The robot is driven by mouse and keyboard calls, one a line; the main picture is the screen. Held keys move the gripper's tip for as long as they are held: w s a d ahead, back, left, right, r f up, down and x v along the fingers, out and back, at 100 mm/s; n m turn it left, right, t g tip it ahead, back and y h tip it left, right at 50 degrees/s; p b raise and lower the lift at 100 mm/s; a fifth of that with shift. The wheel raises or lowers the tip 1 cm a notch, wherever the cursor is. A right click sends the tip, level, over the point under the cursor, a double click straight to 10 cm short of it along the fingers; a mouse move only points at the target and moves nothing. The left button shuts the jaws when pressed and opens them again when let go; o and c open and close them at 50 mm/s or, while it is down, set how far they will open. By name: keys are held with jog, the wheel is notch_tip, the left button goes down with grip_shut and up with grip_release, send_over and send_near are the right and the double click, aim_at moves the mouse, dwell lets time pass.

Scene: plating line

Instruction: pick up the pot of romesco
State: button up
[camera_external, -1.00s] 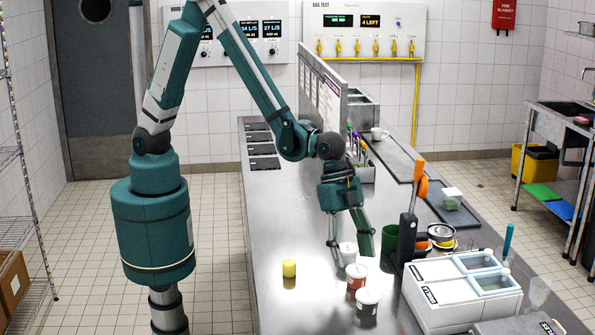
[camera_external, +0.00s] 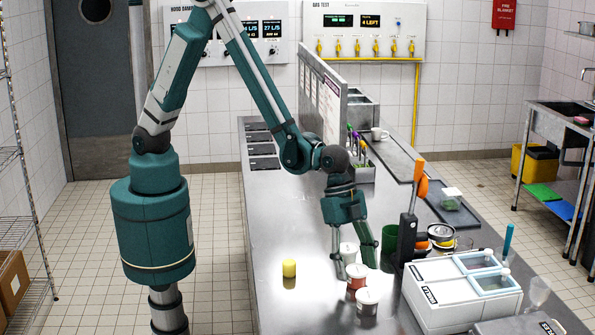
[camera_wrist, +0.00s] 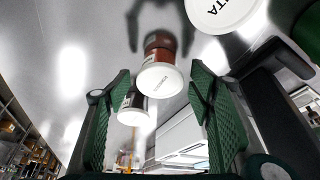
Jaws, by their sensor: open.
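The reddish pot with a white lid, which looks like the romesco, stands on the steel counter (camera_external: 265,215) in the middle of a row of three pots (camera_external: 356,281). In the wrist view this pot (camera_wrist: 160,77) shows between the finger pads, its lid lettering too small to read surely. My gripper (camera_external: 357,264) is open and low at the row, fingers pointing down; the wrist view shows both green pads (camera_wrist: 159,78) apart with nothing gripped.
A dark-labelled pot (camera_external: 367,302) stands close in front of the reddish one. A yellow cylinder (camera_external: 289,268) stands to the left. A green cup (camera_external: 391,240), an upright black holder (camera_external: 407,238) and a white lidded unit (camera_external: 450,295) crowd the right. The counter's left side is mostly clear.

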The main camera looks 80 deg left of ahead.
jog(key=shift+x, duration=0.85)
jog(key=shift+c, duration=0.7)
jog(key=c, duration=0.7)
